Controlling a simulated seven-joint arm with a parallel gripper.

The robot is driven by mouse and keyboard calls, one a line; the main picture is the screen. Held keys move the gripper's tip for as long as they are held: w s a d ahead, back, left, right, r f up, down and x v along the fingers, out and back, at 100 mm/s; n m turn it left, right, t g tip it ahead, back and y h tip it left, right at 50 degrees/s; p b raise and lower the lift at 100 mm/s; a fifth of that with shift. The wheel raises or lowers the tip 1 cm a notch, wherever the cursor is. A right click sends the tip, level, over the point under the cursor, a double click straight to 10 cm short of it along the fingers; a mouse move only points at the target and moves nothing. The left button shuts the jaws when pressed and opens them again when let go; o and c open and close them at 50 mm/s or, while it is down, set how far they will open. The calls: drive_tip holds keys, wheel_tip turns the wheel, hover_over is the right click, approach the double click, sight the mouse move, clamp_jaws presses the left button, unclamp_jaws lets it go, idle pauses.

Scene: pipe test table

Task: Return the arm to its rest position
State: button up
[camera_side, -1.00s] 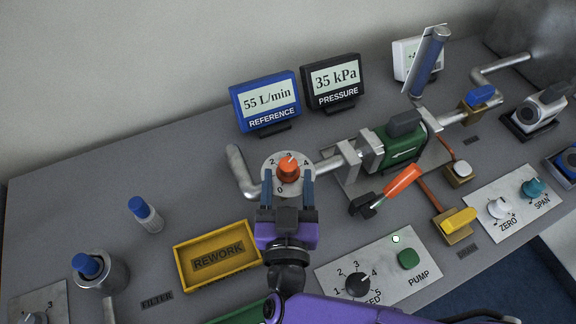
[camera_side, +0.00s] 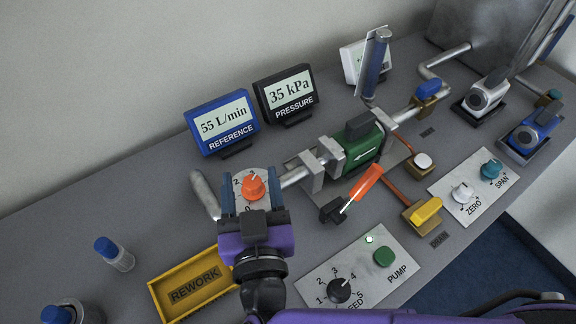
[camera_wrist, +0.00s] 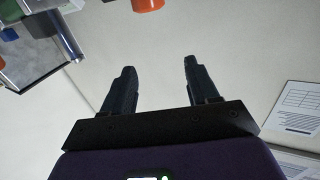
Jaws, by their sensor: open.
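My gripper (camera_side: 252,198) is open in the side view. I cannot tell the gap between fingers and dial from this view. In the wrist view the open fingers (camera_wrist: 157,82) have nothing between them and a plain pale surface beyond. An orange part (camera_wrist: 147,4) shows at the top edge there, beyond the fingertips. My purple arm enters the side view from the bottom right.
The blue reference display (camera_side: 222,122) and black pressure display (camera_side: 287,94) stand behind the dial. A green valve body (camera_side: 355,145) and orange-handled lever (camera_side: 366,182) are to the right. The yellow rework tray (camera_side: 190,290), pump panel (camera_side: 352,272) and blue-capped bottle (camera_side: 114,254) are nearby.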

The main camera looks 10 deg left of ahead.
drive_tip(key=shift+w+r, duration=0.25)
drive_tip(key=w+d+r+n+g+y, duration=0.3)
drive_tip(key=d+r+n+g+y, duration=0.3)
drive_tip(key=d+g, duration=0.35)
drive_tip(key=s+d+g+h, duration=0.2)
drive_tip(key=s+d+h, duration=0.2)
drive_tip(key=d, duration=1.3)
drive_tip(key=s+d+f+n+g+h, duration=0.1)
drive_tip(key=s+d+h, duration=0.3)
drive_tip(key=d, duration=1.2)
drive_tip(key=s+d+f+n+g+h, duration=0.1)
drive_tip(key=s+d+g+h, duration=0.3)
drive_tip(key=d, duration=1.3)
drive_tip(key=shift+s+d+f, duration=0.2)
drive_tip(key=shift+s+d, duration=0.15)
drive_tip(key=shift+s, duration=0.75)
drive_tip(key=shift+o, duration=0.2)
drive_tip(key=shift+a, duration=0.1)
